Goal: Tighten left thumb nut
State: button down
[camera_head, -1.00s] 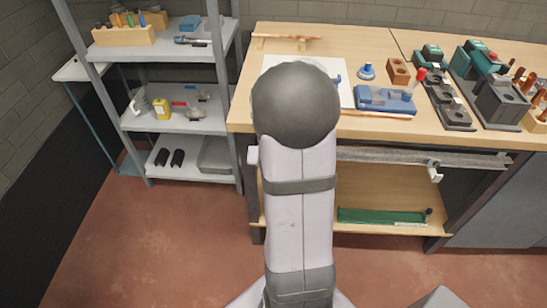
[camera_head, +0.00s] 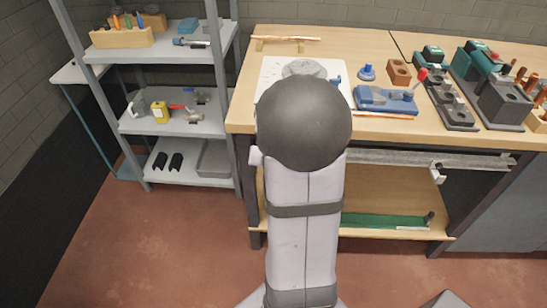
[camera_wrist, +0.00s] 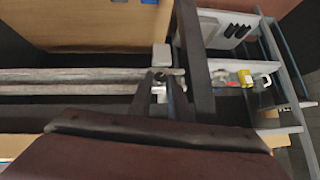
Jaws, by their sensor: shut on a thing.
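In the wrist view, two narrow dark finger shapes of my gripper (camera_wrist: 164,92) stand at the end of a long grey bar (camera_wrist: 75,82). They close around a small pale metal part beside a white end block (camera_wrist: 161,56). This part appears to be the left thumb nut (camera_wrist: 160,93), mostly hidden by the fingers. In the head view, the white left end piece (camera_head: 255,156) shows beside my arm under the bench's front edge. The bar (camera_head: 400,158) runs right from there to a white fitting (camera_head: 437,173). My arm hides my gripper in that view.
The wooden bench (camera_head: 385,128) holds a white sheet with a grey round piece, a blue vise-like tool (camera_head: 385,98) and several dark fixtures. A grey shelf rack (camera_head: 165,122) with small parts stands close on the left.

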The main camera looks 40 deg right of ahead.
jog(key=shift+f+t+b, duration=0.15)
jog(key=shift+t+b, duration=0.15)
jog(key=shift+b, duration=0.3)
jog(key=shift+y+p, duration=0.3)
jog(key=shift+p, duration=0.45)
jog(key=shift+s+d+m+t+y+p, duration=0.15)
jog(key=shift+m+t+y+p, duration=0.3)
jog(key=shift+p, duration=1.4)
jog(key=shift+s+d+f+m+t+y+p, duration=0.15)
jog(key=shift+m+t+y+p, duration=0.3)
jog(key=shift+p, duration=0.8)
jog(key=shift+s+m+t+p, duration=0.1)
jog(key=shift+m+t+p, duration=0.2)
jog(key=shift+t+p, duration=0.1)
jog(key=shift+f+t+y, duration=0.15)
jog(key=shift+t+y, duration=0.15)
